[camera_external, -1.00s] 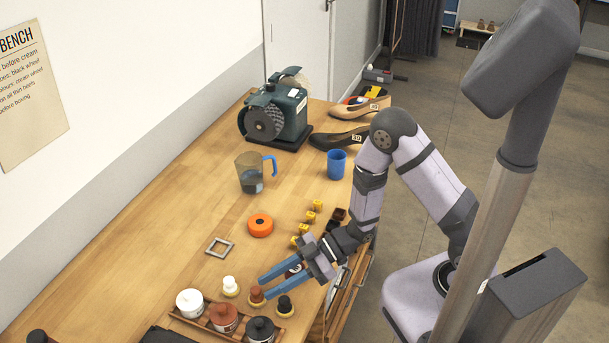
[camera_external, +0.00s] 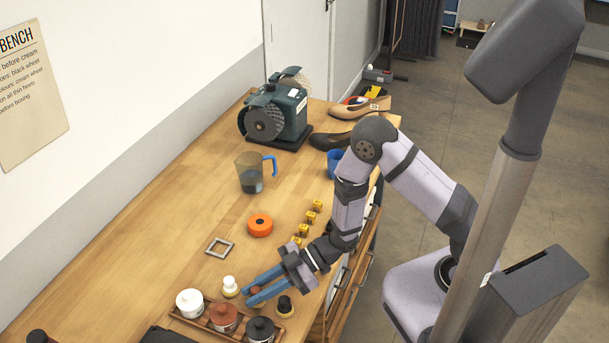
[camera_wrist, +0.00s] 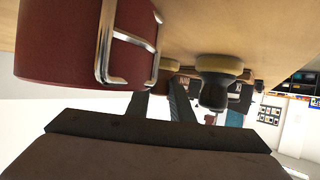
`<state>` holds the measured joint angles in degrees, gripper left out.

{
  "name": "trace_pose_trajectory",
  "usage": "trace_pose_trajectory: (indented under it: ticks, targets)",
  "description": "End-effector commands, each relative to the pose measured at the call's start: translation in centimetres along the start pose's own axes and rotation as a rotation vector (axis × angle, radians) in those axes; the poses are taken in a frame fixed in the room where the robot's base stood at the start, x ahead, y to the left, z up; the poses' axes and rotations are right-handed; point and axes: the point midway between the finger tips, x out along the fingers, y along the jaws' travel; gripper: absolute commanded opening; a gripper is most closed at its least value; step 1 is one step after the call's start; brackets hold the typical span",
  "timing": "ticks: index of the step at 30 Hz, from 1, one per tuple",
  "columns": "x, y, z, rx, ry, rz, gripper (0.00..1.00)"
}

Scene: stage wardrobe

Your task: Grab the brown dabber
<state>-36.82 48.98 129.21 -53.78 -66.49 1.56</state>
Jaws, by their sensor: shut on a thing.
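The brown dabber (camera_external: 256,289) is at the front of the bench, between the blue fingertips of my gripper (camera_external: 249,295), which is shut on it. The fingers hide most of it, and I cannot tell whether its base touches the bench. A white dabber (camera_external: 230,286) stands just left of the fingers. A black dabber (camera_external: 285,306) stands to their right and also shows in the wrist view (camera_wrist: 215,90). In the wrist view, the dark fingers (camera_wrist: 160,98) reach up behind a large red-brown jar with metal wire.
A wooden tray (camera_external: 206,327) holds a white jar (camera_external: 189,302), a brown jar (camera_external: 223,317) and a black jar (camera_external: 261,329) close in front of the fingers. An orange round item (camera_external: 260,225), a grey square frame (camera_external: 219,247) and small yellow blocks (camera_external: 302,230) lie farther back.

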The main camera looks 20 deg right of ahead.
Motion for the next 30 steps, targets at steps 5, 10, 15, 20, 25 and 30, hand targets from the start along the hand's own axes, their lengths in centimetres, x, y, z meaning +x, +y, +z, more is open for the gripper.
trace_pose_trajectory:
  ticks: [5,10,15,20,25,30]
  targets:
    - [0.0,0.0,0.1,0.001,-0.003,0.0,0.0]
    - [-0.2,0.0,-0.3,0.0,-0.002,0.0,0.0]
    - [-0.5,0.1,-1.3,-0.002,0.0,0.001,0.0]
    - [-1.2,0.1,-3.0,-0.004,0.001,0.002,0.0]
    - [-2.1,0.1,-5.2,-0.005,0.002,0.002,0.0]
    - [-3.0,0.0,-7.2,-0.003,0.001,0.002,0.0]
